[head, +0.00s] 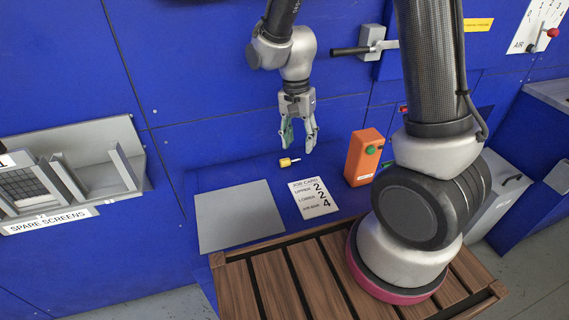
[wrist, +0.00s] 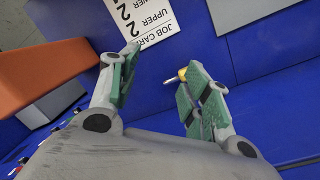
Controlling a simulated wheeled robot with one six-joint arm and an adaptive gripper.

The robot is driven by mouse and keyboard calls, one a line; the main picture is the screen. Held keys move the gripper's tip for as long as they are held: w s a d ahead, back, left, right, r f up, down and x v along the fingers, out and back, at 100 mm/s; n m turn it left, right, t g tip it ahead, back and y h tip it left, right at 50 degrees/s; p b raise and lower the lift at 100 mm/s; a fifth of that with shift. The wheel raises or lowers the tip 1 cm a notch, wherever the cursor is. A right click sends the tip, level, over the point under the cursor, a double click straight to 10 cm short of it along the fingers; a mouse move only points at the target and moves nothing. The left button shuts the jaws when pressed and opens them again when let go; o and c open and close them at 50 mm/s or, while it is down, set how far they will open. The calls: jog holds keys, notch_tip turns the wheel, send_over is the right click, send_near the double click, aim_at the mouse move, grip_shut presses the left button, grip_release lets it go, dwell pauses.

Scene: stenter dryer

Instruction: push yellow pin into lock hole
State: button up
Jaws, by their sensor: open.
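The yellow pin (head: 285,162) lies on the blue ledge, its thin metal end pointing right in the head view. In the wrist view the yellow pin (wrist: 182,73) is partly hidden by the right finger. My gripper (head: 299,142) is open and empty, fingers down, above the ledge and close to the pin. Its two green-padded fingers are apart in the wrist view (wrist: 158,68). I cannot tell whether the pin lies between the fingers or beyond them. I cannot make out the lock hole. A grey bracket with a black handle (head: 352,50) is on the blue wall.
A job card (head: 313,198) and a grey plate (head: 238,216) lie on the ledge. An orange button box (head: 364,158) stands right of the card. A spare-screens rack (head: 118,168) is at the left. A slatted wooden platform (head: 300,275) is in front.

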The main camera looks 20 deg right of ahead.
aim_at(288, 159)
jog(key=w+f+m, duration=0.1)
jog(key=m, duration=0.1)
jog(key=w+a+f+m, duration=0.1)
jog(key=w+m, duration=0.1)
jog(key=m, duration=0.1)
jog(key=w+f+m+t, duration=0.1)
jog(key=m, duration=0.1)
jog(key=shift+w+a, duration=0.2)
jog(key=shift+w+a+f+m, duration=0.1)
jog(key=shift+w+m, duration=0.25)
jog(key=shift+m, duration=0.75)
notch_tip(288, 159, down, 8)
jog(key=shift+r, duration=0.15)
grip_shut()
jog(key=shift+r, duration=0.2)
